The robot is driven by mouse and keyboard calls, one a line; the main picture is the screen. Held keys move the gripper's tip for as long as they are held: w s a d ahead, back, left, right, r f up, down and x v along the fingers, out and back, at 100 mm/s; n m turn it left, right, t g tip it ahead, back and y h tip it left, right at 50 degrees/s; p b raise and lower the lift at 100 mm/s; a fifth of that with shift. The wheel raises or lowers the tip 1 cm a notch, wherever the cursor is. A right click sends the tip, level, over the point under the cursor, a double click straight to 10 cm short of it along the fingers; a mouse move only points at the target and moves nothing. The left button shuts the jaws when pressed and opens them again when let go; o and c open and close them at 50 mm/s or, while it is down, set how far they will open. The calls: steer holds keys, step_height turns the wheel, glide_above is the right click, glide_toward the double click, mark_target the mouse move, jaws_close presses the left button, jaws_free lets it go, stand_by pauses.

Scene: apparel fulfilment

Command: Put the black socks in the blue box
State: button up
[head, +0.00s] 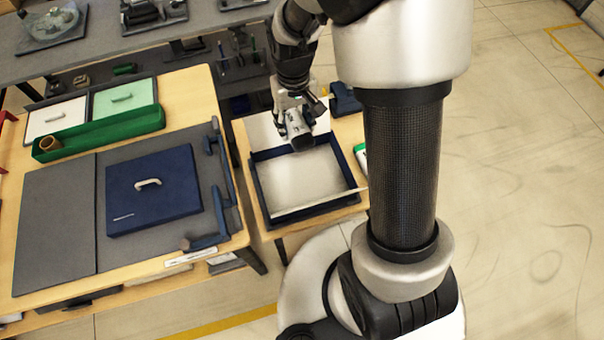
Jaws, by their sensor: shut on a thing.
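The blue box (255,191) stands open on the small wooden table, with a pale, empty-looking floor inside. My gripper (299,137) points down over the back part of this box. It is shut on a small dark thing at its tips, which looks like the black socks (303,143). The gripper body hides most of it, so its shape and fold are unclear. I cannot tell how high it hangs above the box floor. A dark blue lid (178,194) with a white handle lies on the grey mat of the left table.
A green tray (100,131) holding a brown roll (50,143) and white and green lidded boxes stand at the left table's back. A blue bracket-like piece (208,241) lies along its right edge. A dark blue object (345,98) stands behind the box. Open floor lies right.

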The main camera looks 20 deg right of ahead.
steer(key=shift+s+d+r+m, duration=0.1)
steer(key=shift+s+r+m, duration=0.1)
steer(key=shift+m, duration=0.2)
steer(key=shift+d, duration=0.1)
steer(key=shift+f, duration=0.1)
steer(key=shift+s+f+n, duration=0.2)
steer(key=shift+f+n, duration=0.3)
steer(key=shift+n, duration=0.4)
step_height(320, 180, down, 6)
steer(key=s+n+b, duration=0.2)
steer(key=n+b, duration=0.1)
steer(key=n, duration=0.9)
steer(key=n+b, duration=0.4)
steer(key=b, duration=0.4)
glide_above(303, 180)
step_height(303, 180, down, 11)
steer(key=shift+f, duration=1.25)
